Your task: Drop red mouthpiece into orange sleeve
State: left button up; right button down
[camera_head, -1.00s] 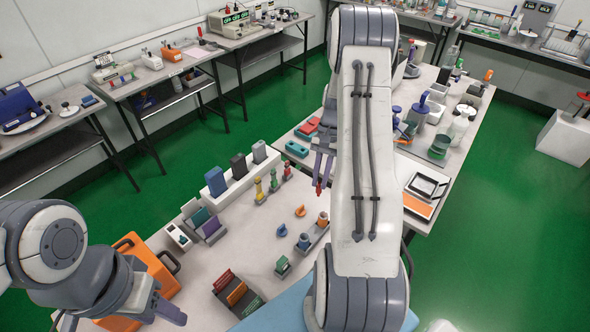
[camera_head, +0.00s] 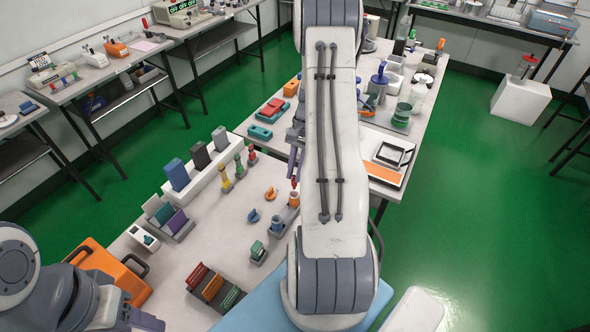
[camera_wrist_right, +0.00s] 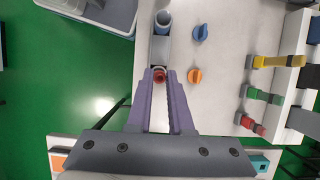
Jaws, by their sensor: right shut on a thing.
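My right gripper (camera_head: 293,168) is shut on the red mouthpiece (camera_head: 294,183), which points down just above the orange sleeve (camera_head: 294,199). In the right wrist view, the red mouthpiece (camera_wrist_right: 159,76) shows between the purple fingertips (camera_wrist_right: 160,74), at the near end of a grey holder (camera_wrist_right: 160,50). The orange sleeve is mostly hidden there, so I cannot tell whether the mouthpiece touches it. A blue sleeve (camera_head: 277,224) stands in the same holder. My left gripper (camera_head: 146,319) is at the lower left, only partly in view, away from these objects.
An orange cap piece (camera_head: 272,193) and a blue one (camera_head: 254,215) lie left of the holder. A small green-topped block (camera_head: 258,251) and a card rack (camera_head: 214,288) are nearer.

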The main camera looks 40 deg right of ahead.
notch_tip(320, 180, down, 5)
jog(key=b, duration=0.3)
jog(key=shift+b, duration=0.3)
jog(key=shift+r, duration=0.1)
jog(key=c, duration=0.7)
grip_release()
jog(key=shift+c, duration=0.2)
notch_tip(320, 180, up, 7)
jog(key=p, duration=0.6)
jog(key=shift+r+p, duration=0.1)
jog(key=shift+p, duration=0.3)
